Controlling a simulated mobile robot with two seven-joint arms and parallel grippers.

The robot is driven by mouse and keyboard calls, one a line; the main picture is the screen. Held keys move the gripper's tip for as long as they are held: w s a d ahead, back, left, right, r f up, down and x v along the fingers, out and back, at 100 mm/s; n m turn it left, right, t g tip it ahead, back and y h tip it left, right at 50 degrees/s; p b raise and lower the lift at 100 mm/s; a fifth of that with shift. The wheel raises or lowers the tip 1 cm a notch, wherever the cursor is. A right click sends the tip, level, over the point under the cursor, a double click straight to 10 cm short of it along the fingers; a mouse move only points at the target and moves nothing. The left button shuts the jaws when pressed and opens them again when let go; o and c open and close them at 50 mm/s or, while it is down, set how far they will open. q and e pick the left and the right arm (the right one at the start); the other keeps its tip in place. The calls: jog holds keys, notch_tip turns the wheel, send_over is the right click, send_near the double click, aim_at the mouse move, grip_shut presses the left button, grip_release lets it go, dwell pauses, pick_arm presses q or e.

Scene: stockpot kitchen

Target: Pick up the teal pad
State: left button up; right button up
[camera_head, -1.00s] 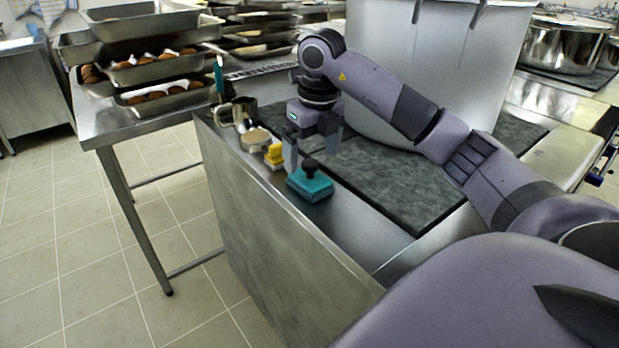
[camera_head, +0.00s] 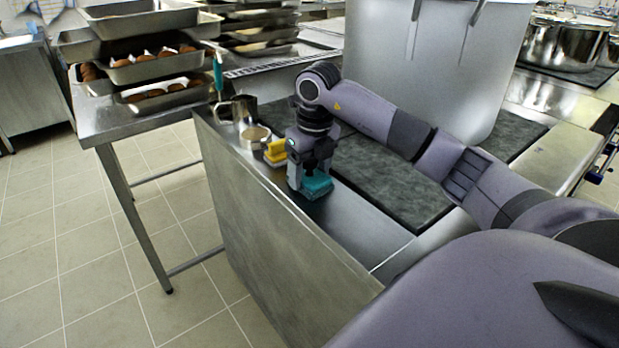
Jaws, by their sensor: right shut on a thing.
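The teal pad (camera_head: 318,186) is at the near left part of the steel counter, beside the dark slab. My right gripper (camera_head: 309,180) is over it, pointing down, with its fingers shut on the pad. The gripper hides the pad's black knob and part of its top. The pad looks to be at counter height; I cannot tell whether it touches the surface. My left gripper is not in view.
A yellow object (camera_head: 275,153), a small round tin (camera_head: 255,137) and a steel jug (camera_head: 243,108) stand just behind the pad. A large stockpot (camera_head: 430,60) stands on the dark slab (camera_head: 390,185). Trays fill the table at left.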

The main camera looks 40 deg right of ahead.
notch_tip(320, 180, up, 10)
jog(key=shift+p, duration=0.55)
notch_tip(320, 180, up, 9)
jog(key=p, duration=0.3)
jog(key=shift+r+p, duration=0.1)
jog(key=shift+p, duration=0.3)
jog(key=shift+r, duration=0.45)
jog(key=shift+o, duration=0.9)
